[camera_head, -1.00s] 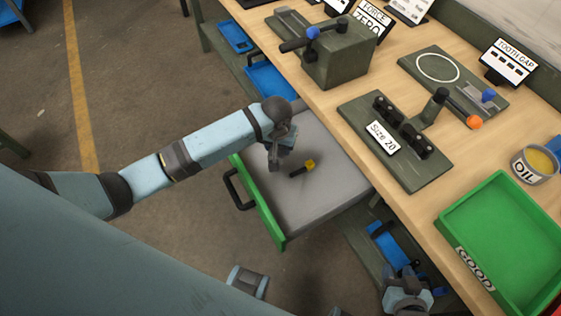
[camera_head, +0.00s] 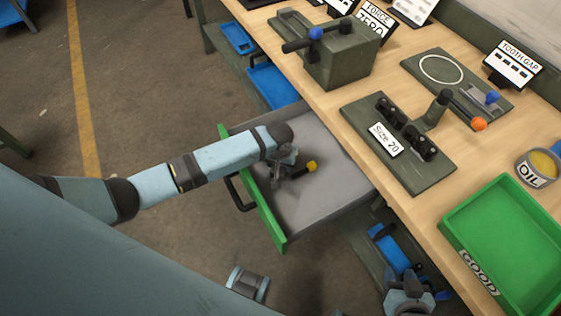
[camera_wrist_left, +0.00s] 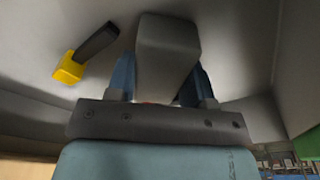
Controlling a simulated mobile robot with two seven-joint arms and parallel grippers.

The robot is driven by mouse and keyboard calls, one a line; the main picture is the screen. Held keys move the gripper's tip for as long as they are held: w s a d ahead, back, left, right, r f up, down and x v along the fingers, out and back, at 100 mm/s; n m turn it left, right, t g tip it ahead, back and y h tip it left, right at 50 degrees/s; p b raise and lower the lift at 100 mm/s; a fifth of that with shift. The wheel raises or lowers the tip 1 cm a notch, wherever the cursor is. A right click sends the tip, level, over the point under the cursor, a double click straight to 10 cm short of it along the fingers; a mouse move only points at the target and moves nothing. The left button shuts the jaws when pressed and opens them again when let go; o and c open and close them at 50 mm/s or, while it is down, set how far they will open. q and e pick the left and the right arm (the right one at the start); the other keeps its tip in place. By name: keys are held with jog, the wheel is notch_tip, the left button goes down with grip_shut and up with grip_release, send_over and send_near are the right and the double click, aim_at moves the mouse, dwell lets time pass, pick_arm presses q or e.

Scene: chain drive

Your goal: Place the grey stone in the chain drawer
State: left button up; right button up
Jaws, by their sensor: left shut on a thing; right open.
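The drawer (camera_head: 266,220) is pulled out from under the bench, with a green front and a grey inside. My left gripper (camera_head: 278,177) is low in the drawer, near its front. The left wrist view shows the left gripper (camera_wrist_left: 160,82) shut on the grey stone (camera_wrist_left: 168,42), a smooth grey block between its two blue fingers. In the head view I cannot clearly tell the stone from the gripper. Whether the stone touches the drawer floor is unclear. My right gripper (camera_head: 412,287) is open and empty at the bottom edge, right of the drawer.
A yellow and black tool (camera_head: 311,166) lies in the drawer beside the left gripper; it also shows in the left wrist view (camera_wrist_left: 70,68).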

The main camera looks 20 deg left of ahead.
pick_arm(q)
jog(key=o, duration=0.6)
jog(key=shift+s+d+r+p, duration=0.1)
jog(key=shift+s+r+p, duration=0.15)
jog(key=shift+r, duration=1.8)
jog(key=shift+s+a+r+p, duration=0.1)
jog(key=shift+s+r+p, duration=0.15)
jog(key=shift+r, duration=1.75)
jog(key=shift+s+d+r+p, duration=0.15)
jog(key=shift+s+r, duration=0.1)
jog(key=shift+r, duration=1.8)
